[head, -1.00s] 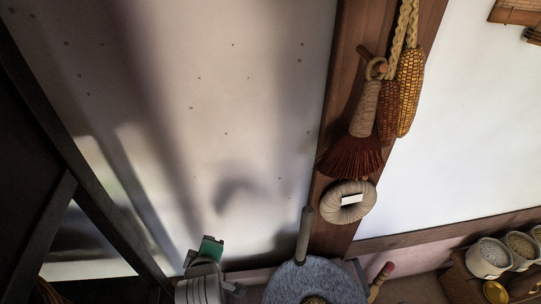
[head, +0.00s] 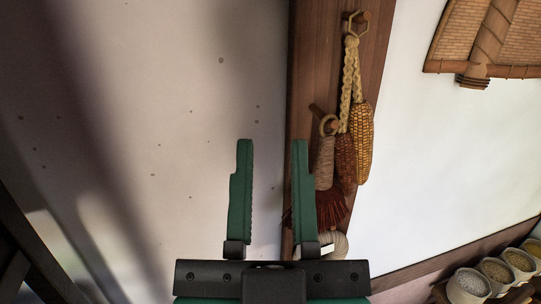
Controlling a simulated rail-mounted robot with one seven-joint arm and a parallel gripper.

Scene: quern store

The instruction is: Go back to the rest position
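The right finger overlaps part of a hanging brush and the wooden post in the picture. The rest of my arm is out of view below.
A wooden post (head: 337,60) carries hanging corn cobs (head: 363,145), a red-bristled brush (head: 331,200) and a coil (head: 338,245), partly hidden. A woven object (head: 490,35) hangs at upper right. A dark beam (head: 35,250) is at lower left.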

